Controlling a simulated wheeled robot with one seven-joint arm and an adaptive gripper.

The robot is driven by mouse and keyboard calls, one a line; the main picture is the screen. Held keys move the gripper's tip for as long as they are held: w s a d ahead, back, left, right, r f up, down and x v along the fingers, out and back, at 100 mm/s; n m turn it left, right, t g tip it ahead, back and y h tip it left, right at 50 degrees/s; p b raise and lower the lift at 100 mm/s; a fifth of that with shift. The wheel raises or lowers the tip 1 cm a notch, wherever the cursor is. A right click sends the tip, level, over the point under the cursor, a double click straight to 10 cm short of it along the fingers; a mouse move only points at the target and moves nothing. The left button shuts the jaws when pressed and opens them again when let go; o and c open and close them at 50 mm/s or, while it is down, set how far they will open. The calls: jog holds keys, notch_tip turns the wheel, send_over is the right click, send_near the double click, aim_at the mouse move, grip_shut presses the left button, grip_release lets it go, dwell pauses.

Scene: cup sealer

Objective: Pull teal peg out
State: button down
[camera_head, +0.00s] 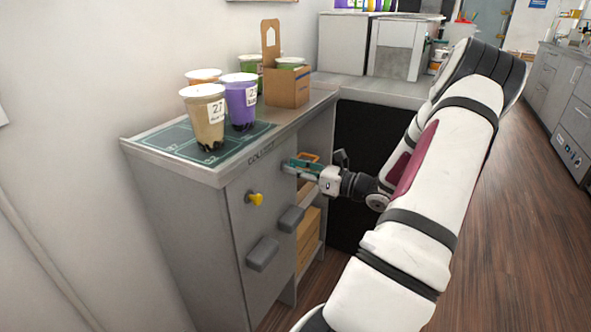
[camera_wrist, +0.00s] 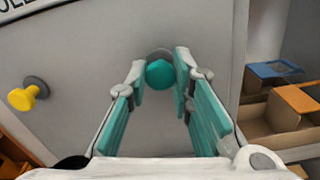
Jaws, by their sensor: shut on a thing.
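The teal peg (camera_wrist: 160,73) shows in the wrist view as a round teal knob on a grey collar in the grey cabinet front (camera_wrist: 110,50). My gripper (camera_wrist: 161,72) has its two teal-padded fingers on either side of the peg's head, shut on it. In the head view my gripper (camera_head: 290,166) is at the cabinet's front face, near its right edge. The peg itself is hard to make out there, hidden by the fingers. How far the peg stands out of the panel cannot be told.
A yellow peg (camera_head: 256,199) sticks out to the left, also in the wrist view (camera_wrist: 28,95). Two grey handles (camera_head: 263,254) are below. Cups (camera_head: 204,115) and a cardboard carrier (camera_head: 287,85) stand on top. Open shelves with boxes (camera_head: 308,238) are at right.

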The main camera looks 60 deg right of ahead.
jog(key=s+p, duration=0.3)
jog(key=s, duration=0.3)
jog(key=shift+s+d, duration=0.15)
jog(key=shift+d, duration=0.2)
jog(key=c, duration=1.4)
grip_release()
jog(key=shift+o, duration=0.2)
jog(key=s, duration=1.2)
jog(key=shift+d, duration=0.4)
